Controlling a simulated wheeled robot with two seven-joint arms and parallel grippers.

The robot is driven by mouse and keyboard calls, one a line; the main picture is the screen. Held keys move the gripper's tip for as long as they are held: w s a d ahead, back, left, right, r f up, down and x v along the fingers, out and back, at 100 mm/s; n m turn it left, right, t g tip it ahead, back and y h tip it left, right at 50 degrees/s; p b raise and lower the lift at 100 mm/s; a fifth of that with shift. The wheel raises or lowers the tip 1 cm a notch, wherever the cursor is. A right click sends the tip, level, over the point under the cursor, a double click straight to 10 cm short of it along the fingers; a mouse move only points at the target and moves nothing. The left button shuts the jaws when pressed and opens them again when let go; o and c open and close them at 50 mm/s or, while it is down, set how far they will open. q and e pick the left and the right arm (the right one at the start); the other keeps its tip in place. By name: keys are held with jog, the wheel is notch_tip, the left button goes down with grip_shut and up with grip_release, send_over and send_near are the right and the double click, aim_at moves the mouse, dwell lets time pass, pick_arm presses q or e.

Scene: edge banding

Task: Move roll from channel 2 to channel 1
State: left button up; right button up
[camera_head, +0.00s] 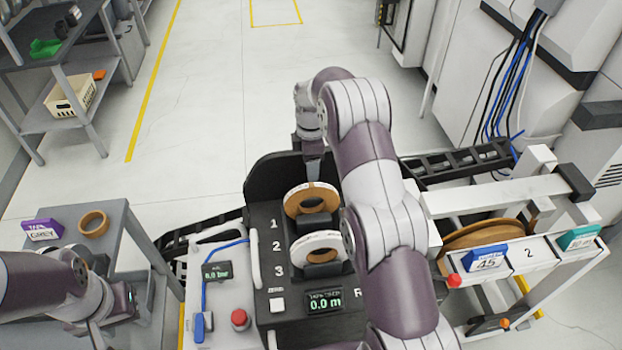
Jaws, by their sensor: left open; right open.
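A brown roll (291,204) stands upright in the far slot of the black feeder (266,208), about level with the label 1. My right arm hides the feeder's right part. My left arm comes in at lower left; its gripper's fingers do not show.
A grey side table (68,218) at left holds a tan ring (93,224) and a purple GREY box (42,231). A rack (528,252) at right holds a large brown coil (488,234). A red button (240,318) sits left of the display (325,300). Floor beyond is clear.

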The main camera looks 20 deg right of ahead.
jog(key=s+a+r+m, duration=0.2)
jog(key=s+m, duration=0.3)
jog(key=s, duration=0.4)
jog(key=s+a+r+m+t, duration=0.1)
jog(key=s+a+m, duration=0.3)
jog(key=s, duration=0.5)
jog(key=s+a+r+m, duration=0.3)
jog(key=s+m, duration=0.2)
jog(key=s, duration=0.4)
jog(key=shift+r+m, duration=0.35)
jog(key=shift+m, duration=0.05)
